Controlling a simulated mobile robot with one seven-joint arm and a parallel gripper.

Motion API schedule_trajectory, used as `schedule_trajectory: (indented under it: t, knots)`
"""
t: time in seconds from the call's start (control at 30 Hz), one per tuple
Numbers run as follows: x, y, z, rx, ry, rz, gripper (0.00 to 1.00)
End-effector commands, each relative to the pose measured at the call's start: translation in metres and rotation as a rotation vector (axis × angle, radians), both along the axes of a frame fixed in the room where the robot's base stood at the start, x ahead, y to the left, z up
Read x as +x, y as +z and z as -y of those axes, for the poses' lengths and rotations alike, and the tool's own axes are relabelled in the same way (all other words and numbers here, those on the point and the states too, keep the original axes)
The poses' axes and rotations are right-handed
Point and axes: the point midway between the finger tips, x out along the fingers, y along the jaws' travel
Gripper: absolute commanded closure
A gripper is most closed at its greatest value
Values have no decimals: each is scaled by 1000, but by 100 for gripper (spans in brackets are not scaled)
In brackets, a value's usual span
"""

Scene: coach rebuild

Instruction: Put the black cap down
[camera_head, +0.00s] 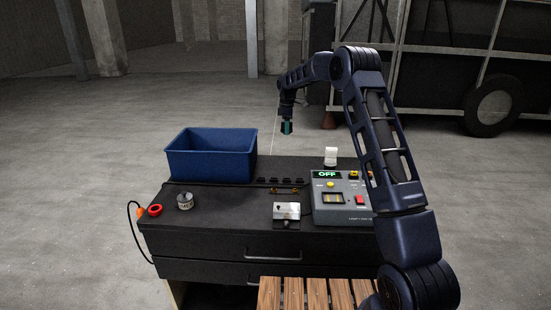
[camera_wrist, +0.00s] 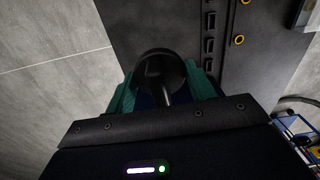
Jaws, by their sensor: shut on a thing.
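My gripper (camera_head: 287,128) hangs pointing down, raised near the back edge of the black bench (camera_head: 225,215). In the wrist view, its green fingers (camera_wrist: 162,94) are shut on the black cap (camera_wrist: 160,68), a round dark piece with a stem-like part toward the gripper. The cap is held in the air; floor shows to its left and the bench top to its right. In the head view the cap is too small and dark to make out.
A blue bin (camera_head: 211,157) stands at the back left of the bench. A grey tester (camera_head: 341,200) reading OFF, a white cylinder (camera_head: 331,156) and a silver block (camera_head: 287,211) are at the right. A tape roll (camera_head: 185,201) and red ring (camera_head: 155,210) lie front left. Several small black parts line the middle.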

Motion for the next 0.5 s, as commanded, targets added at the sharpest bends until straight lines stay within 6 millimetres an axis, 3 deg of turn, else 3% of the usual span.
schedule_trajectory:
  t: [0.17,0.5]
  knots:
    - [-37,8,-30,5,1,-1,68]
    - [-167,15,-101,10,-16,-5,68]
